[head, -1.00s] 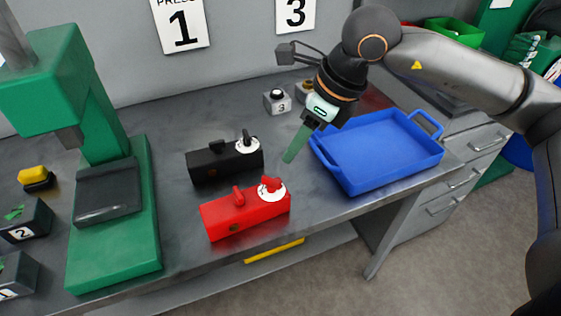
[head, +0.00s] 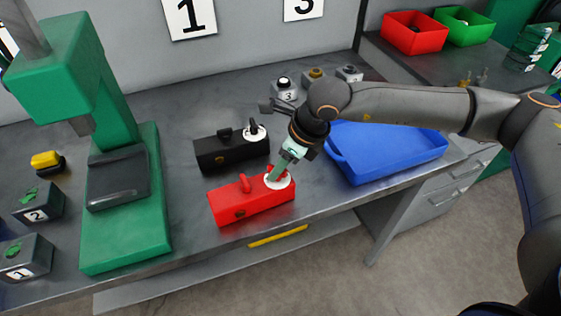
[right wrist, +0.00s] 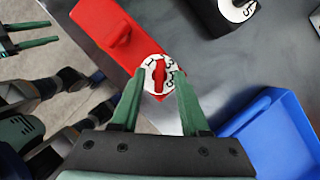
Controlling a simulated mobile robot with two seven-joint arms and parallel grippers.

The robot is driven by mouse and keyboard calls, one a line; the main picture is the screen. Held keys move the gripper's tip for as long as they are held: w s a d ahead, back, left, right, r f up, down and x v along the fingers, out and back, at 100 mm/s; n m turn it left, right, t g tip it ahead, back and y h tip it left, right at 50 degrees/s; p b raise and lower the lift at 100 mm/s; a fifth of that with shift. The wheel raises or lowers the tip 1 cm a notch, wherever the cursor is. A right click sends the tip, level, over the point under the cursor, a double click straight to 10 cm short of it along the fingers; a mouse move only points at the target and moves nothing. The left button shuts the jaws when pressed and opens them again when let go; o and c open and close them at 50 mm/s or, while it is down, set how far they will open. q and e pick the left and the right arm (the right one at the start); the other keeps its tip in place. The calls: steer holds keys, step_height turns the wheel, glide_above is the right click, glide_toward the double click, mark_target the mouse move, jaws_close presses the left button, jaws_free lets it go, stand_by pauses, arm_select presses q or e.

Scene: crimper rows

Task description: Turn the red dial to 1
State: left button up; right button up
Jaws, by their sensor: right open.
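The red box (head: 228,206) stands near the front edge of the bench. Its red dial sits on a white numbered disc (head: 279,181) at the right end. My right gripper (head: 274,177) reaches down over the disc and partly hides the dial. In the right wrist view the red dial (right wrist: 160,81) is between the two green fingertips of my right gripper (right wrist: 159,83), which are apart. A 1 shows on the disc's left side there. The exact pointer setting is unclear. My left gripper (right wrist: 37,35) shows at that view's upper left, fingers apart, away from the box.
A black box (head: 230,153) with a similar white disc stands just behind the red one. A blue tray (head: 385,160) is close on the right. A green press (head: 130,215) stands left. Small numbered blocks (head: 38,205) lie farther left.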

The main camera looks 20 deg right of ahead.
jaws_close()
stand_by(0.3)
stand_by(0.3)
